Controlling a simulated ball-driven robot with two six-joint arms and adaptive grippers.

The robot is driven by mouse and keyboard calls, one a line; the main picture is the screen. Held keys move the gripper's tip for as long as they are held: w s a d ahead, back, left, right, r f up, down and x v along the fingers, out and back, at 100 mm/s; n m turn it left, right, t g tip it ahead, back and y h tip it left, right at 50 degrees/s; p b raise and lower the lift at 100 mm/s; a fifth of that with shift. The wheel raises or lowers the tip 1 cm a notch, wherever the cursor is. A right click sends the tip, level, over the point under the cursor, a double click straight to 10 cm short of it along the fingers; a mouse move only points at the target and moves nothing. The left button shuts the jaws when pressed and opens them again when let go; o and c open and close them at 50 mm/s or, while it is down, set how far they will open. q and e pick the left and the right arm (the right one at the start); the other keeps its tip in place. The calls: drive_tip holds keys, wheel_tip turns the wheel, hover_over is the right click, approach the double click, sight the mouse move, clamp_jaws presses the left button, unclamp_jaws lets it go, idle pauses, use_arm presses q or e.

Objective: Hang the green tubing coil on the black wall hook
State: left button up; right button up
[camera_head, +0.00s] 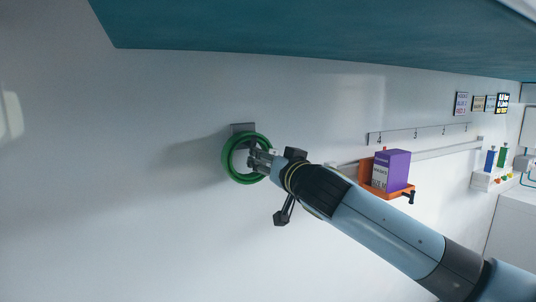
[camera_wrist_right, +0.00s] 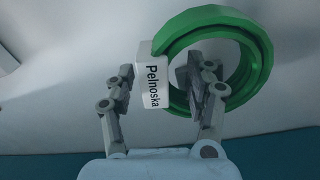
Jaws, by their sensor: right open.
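The green tubing coil (camera_head: 227,163) is a ring close against the pale wall, its top edge overlapping a dark grey square plate (camera_head: 242,128). The hook's own arm is not clearly visible, so I cannot tell whether the coil rests on it. My right gripper (camera_head: 260,160) is at the coil's right side. In the right wrist view its fingers (camera_wrist_right: 165,80) stand apart on either side of a white block lettered "Pelnoska" (camera_wrist_right: 152,85), which joins the green coil (camera_wrist_right: 262,60). The right finger reaches in front of the ring's opening. My left gripper is not visible.
An orange shelf (camera_head: 368,181) with a purple box (camera_head: 392,169) stands to the right, behind my arm. A hook rail (camera_head: 418,132) and small framed pictures (camera_head: 461,103) are further right. The wall left of the coil is bare.

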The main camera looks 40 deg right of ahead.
drive_tip(key=shift+w, duration=0.2)
drive_tip(key=shift+c, duration=0.2)
clamp_jaws()
drive_tip(key=shift+d, duration=0.1)
drive_tip(key=shift+s+d+r+n, duration=0.1)
drive_tip(key=shift+d+r+n, duration=0.05)
drive_tip(key=shift+n, duration=0.35)
